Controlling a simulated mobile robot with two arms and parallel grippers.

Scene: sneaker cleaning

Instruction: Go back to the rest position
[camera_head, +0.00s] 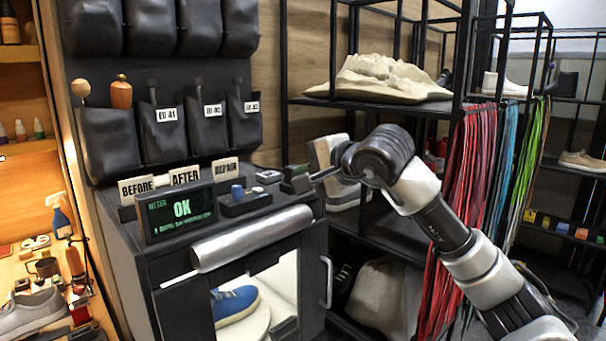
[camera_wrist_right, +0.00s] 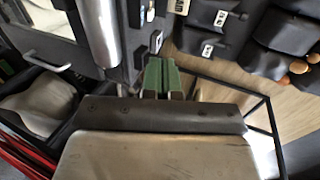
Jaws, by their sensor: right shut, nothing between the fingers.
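My right gripper (camera_head: 297,180) reaches in from the right to the top of the dark cabinet (camera_head: 285,217), near its right end. Its green fingers (camera_wrist_right: 162,76) are together and hold nothing in the right wrist view. The fingertips are close to small items on the cabinet top; whether they touch cannot be told. My left gripper is not in view.
A display reading OK (camera_head: 181,210) and a silver roller (camera_head: 252,238) are on the cabinet. A blue sneaker (camera_head: 234,303) shows inside it. A black rack (camera_head: 375,107) stands behind my arm. Red laces (camera_head: 470,185) hang close to my forearm.

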